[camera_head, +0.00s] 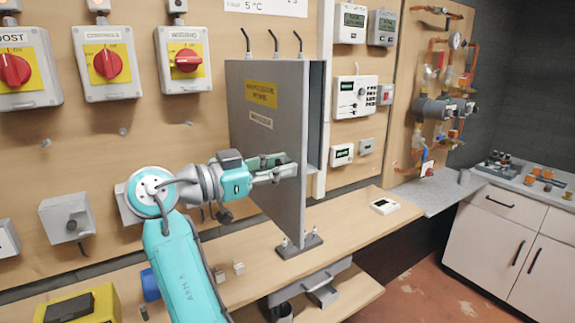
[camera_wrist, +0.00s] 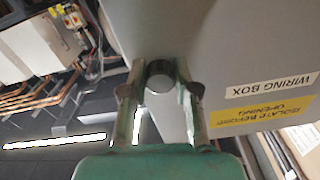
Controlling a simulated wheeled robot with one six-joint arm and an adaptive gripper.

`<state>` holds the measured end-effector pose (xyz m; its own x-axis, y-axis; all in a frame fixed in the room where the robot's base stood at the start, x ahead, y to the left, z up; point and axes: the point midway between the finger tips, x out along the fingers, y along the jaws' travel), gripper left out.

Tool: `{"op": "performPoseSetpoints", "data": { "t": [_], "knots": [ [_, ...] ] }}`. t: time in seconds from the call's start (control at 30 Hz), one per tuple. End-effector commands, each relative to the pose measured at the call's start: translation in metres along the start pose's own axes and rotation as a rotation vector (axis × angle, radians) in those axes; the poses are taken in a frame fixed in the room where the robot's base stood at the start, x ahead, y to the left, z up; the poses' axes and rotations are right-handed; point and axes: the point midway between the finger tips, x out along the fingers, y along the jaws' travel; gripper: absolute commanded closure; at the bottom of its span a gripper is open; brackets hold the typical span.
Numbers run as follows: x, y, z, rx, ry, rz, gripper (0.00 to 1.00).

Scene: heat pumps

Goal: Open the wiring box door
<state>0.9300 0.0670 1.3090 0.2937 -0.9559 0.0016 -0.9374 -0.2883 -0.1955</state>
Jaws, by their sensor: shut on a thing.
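The wiring box door (camera_head: 262,120) is a large grey panel with a yellow label and a white label. Its right edge stands out from the wall, and the box (camera_head: 317,115) shows behind that edge, so the door looks partly open. My gripper (camera_head: 283,166) is at the door's front face near its right edge. In the wrist view my gripper (camera_wrist: 160,90) has its fingers on either side of a round dark knob (camera_wrist: 160,76) on the door, shut on it. The labels of the door (camera_wrist: 245,45) face the wrist camera. The knob is hidden in the head view.
A wooden bench (camera_head: 345,213) runs below, with a dark stand (camera_head: 299,246) under the door's lower edge and a small white device (camera_head: 384,206) to the right. Red rotary isolators (camera_head: 108,64) are on the board at left. Open floor (camera_head: 430,290) lies at right.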

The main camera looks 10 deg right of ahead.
Motion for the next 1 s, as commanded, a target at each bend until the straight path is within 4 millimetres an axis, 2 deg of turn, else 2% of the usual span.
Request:
{"op": "performPoseSetpoints", "data": {
  "t": [0.6, 0.63, 0.7, 1.0],
  "knots": [
    [-0.0055, -0.0016, 0.0023, -0.002, 0.004, 0.04, 1.0],
    [-0.0055, -0.0015, 0.0024, -0.002, 0.004, 0.04, 0.63],
    [-0.0055, -0.0015, 0.0022, -0.002, 0.004, 0.039, 0.45],
    [-0.0058, -0.0018, 0.0013, -0.001, 0.005, 0.038, 0.44]
  ]
}}
